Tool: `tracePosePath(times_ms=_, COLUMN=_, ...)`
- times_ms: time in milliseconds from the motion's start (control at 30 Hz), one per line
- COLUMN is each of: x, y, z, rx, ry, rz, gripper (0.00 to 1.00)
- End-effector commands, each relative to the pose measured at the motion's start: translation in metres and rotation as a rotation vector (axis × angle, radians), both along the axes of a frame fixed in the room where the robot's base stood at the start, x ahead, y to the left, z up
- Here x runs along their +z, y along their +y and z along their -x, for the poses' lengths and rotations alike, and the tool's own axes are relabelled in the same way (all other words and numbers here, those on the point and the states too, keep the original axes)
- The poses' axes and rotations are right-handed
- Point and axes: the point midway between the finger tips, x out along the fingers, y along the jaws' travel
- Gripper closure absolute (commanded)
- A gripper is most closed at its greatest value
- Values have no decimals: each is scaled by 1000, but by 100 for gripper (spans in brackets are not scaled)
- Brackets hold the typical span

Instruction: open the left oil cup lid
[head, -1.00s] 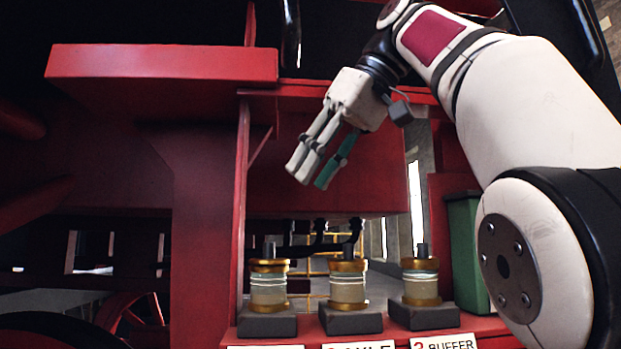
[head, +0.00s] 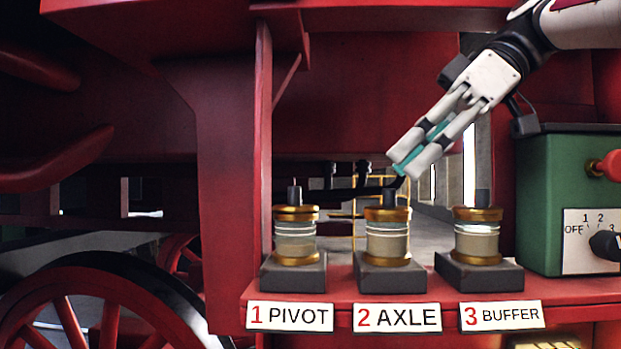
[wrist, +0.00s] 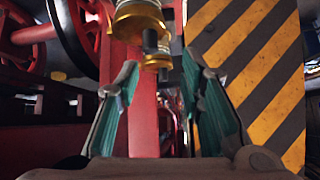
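The left oil cup (head: 295,236), above the 1 PIVOT label, is a glass cup with brass bands on a dark block. Its brass lid (head: 295,213) has an upright dark knob and looks closed. The middle oil cup (head: 388,238) and right oil cup (head: 477,238) look alike. My gripper (head: 405,168) points down and left just above the middle cup's knob, right of and higher than the left cup. I cannot tell whether it touches that knob. In the wrist view my gripper (wrist: 158,75) has its green-padded fingers apart with nothing held; brass cup parts (wrist: 140,22) show beyond them.
The cups stand on a red shelf (head: 590,290) with number labels. A green box (head: 560,200) with a red knob and a dial stands at the right. A red upright post (head: 225,200) is left of the left cup. A yellow-black striped panel (wrist: 250,60) shows in the wrist view.

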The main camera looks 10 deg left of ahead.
Motion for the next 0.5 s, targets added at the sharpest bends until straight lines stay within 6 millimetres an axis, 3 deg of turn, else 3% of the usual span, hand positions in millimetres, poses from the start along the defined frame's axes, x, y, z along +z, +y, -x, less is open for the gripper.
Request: tracePosePath(times_ms=500, x=2, y=103, z=1, rx=4, ry=4, rz=1, gripper=65)
